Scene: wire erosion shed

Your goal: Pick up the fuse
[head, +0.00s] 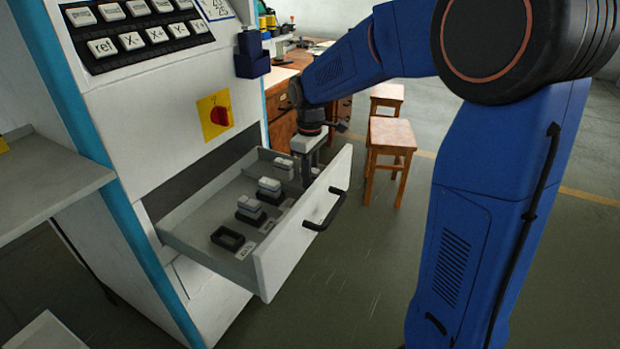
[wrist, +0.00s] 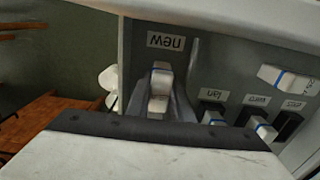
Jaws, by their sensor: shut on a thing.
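A white fuse (wrist: 159,82) with a blue band stands by an upside-down "new" label (wrist: 172,42) in the wrist view. My gripper (wrist: 158,108) has its grey fingers on either side of this fuse and is shut on it. In the head view my gripper (head: 307,170) reaches down into the far end of the open drawer (head: 305,232); the held fuse cannot be made out there. Other white fuses stand in black holders, one (head: 269,186) in the middle and one (head: 249,206) nearer.
The nearest black holder (head: 228,238) is empty. A loose blue-banded fuse (wrist: 284,78) lies at the right in the wrist view. The drawer walls stand close around my gripper. A red switch (head: 220,115) is on the cabinet above. Wooden stools (head: 390,135) stand behind the drawer.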

